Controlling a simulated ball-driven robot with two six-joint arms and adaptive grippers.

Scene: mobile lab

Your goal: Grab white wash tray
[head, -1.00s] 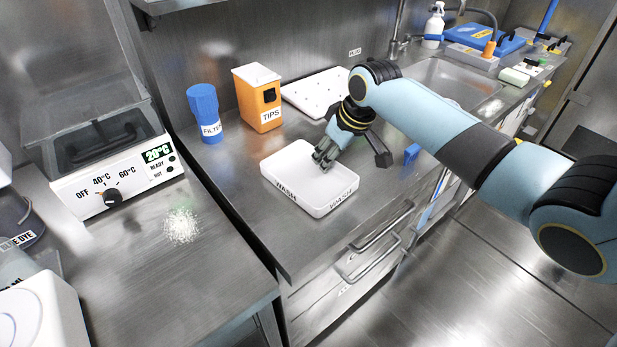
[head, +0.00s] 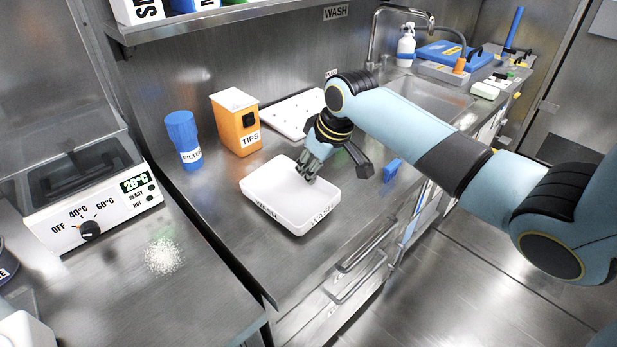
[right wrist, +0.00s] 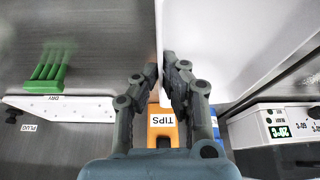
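The white wash tray (head: 275,205) sits on the steel counter in the head view, its WASH labels on the near walls. It looks level and empty. My right gripper (head: 306,178) reaches down at its far right rim. In the right wrist view, the tray (right wrist: 225,45) fills the upper right, and its thin wall runs between the two fingers (right wrist: 160,72). The fingers are close together on either side of this wall and appear shut on it. The exact contact is small and hard to see. My left gripper is not in view.
An orange TIPS box (head: 237,122) and a blue FILTER bottle (head: 182,138) stand behind the tray. A white drying board (head: 290,112) lies near the wall. A small blue object (head: 392,171) is right of the tray. A heater (head: 85,200) stands left, near spilled white powder (head: 163,257).

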